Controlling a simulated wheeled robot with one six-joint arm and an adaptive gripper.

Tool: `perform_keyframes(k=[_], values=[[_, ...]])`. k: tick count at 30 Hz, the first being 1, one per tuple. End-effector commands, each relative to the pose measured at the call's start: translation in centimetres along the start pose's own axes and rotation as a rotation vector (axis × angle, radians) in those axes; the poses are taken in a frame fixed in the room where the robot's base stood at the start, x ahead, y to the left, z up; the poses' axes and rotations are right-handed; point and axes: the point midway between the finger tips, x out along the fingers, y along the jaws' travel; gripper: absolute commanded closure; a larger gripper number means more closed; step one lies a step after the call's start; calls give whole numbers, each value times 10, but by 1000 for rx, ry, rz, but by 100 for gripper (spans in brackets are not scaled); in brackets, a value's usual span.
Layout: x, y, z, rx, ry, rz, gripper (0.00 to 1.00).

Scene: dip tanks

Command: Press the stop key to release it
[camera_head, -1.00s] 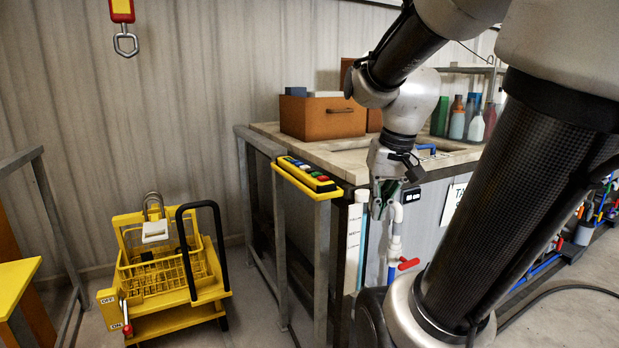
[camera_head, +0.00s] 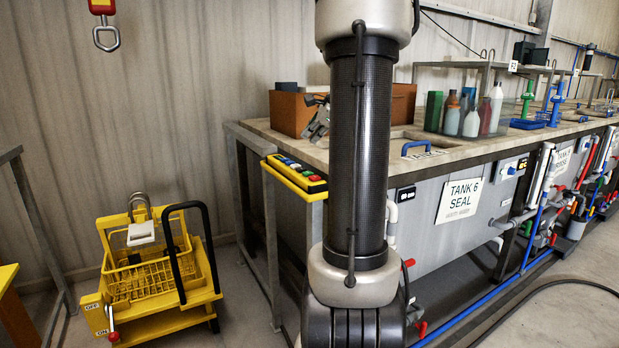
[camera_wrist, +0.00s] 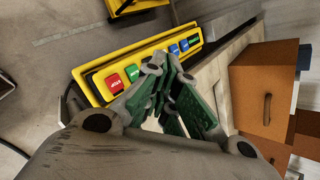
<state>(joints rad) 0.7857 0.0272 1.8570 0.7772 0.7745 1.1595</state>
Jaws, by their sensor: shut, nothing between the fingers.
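The red stop key (camera_wrist: 114,82) is at the left end of a yellow push-button panel (camera_wrist: 86,72) in the wrist view. Green, blue and other coloured keys run along the panel to its right. The panel (camera_head: 293,186) also shows in the head view, on a rail at the tank bench's left end. My gripper (camera_wrist: 176,72) is shut and empty, its green-padded fingers close together. In the wrist view its fingers overlap the panel's near edge, right of the red key; contact cannot be told. In the head view my gripper (camera_head: 317,118) is partly hidden behind my arm.
A brown wooden box (camera_head: 290,113) stands on the bench behind the panel, close to my gripper. Several bottles (camera_head: 452,118) and a blue handle (camera_head: 416,147) are further right. A yellow basket stand (camera_head: 160,275) is on the floor at left, with bare floor around it.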

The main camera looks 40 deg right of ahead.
Motion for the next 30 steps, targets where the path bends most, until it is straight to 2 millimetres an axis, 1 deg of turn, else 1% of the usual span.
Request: perform_keyframes(k=[10,14,19,30], values=[[0,1,0,11,1,2,100],[4,4,-3,10,1,4,100],[16,13,-12,11,2,5,100],[51,39,-37,10,0,5,100]])
